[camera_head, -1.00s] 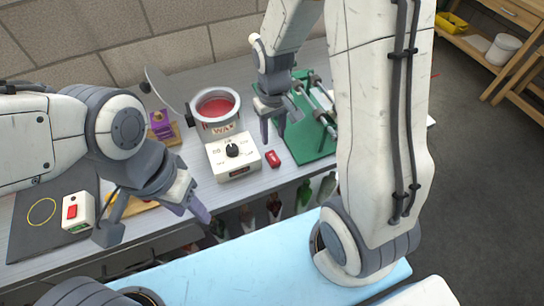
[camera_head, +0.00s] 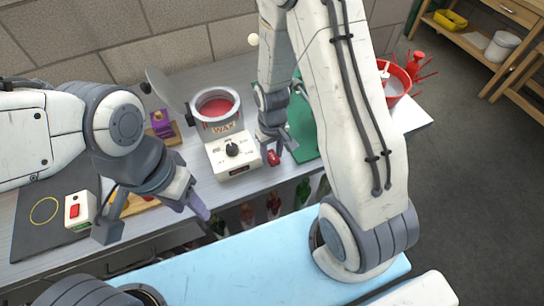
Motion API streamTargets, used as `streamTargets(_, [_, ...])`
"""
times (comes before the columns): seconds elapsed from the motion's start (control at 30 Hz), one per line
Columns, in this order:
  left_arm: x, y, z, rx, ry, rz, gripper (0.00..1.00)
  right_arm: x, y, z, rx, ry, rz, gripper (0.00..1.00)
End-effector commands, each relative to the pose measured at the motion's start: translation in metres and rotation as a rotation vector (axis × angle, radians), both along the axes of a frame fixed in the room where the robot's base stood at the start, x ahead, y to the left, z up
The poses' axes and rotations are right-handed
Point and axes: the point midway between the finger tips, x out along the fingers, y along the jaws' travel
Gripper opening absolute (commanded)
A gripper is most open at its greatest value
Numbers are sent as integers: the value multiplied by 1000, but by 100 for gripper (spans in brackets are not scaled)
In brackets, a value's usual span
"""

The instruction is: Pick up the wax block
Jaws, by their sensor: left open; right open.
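The small red wax block (camera_head: 273,158) lies on the grey bench, just right of the white control box of the wax pot (camera_head: 218,110). My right gripper (camera_head: 277,148) is open and points down right at the block, with its fingers close around or just above it. I cannot tell whether they touch it. My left gripper (camera_head: 153,220) is open and empty over the bench's front edge at the left, well away from the block.
The wax pot's lid (camera_head: 166,91) stands open. A green board (camera_head: 303,135) lies partly behind my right arm. A red bowl (camera_head: 397,82) stands at the right. A purple object (camera_head: 161,123) and a switch box (camera_head: 81,211) are at the left. Bottles (camera_head: 273,203) stand below the bench edge.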

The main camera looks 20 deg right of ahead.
Motion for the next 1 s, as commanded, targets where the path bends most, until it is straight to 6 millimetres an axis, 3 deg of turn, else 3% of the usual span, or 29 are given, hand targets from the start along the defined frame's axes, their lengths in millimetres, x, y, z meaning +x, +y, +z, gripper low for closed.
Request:
streamTargets(0.07, [0, 0, 0, 0, 0, 0, 50, 0, 0, 0, 0, 0, 0, 45])
streamTargets(0.17, [0, 0, 0, 0, 0, 0, 50, 0, 0, 0, 0, 0, 0, 7])
streamTargets(0.2, [0, 0, 0, 0, 0, 0, 50, 0, 0, 0, 0, 0, 0, 0])
streamTargets(0.63, [0, 0, -1, 0, 0, 0, 50, 1, 0, 9, 0, -4, 0, 0])
streamTargets(1.0, [0, 0, -4, 0, 0, 0, 50, 2, 0, 63, 1, -7, 0, 0])
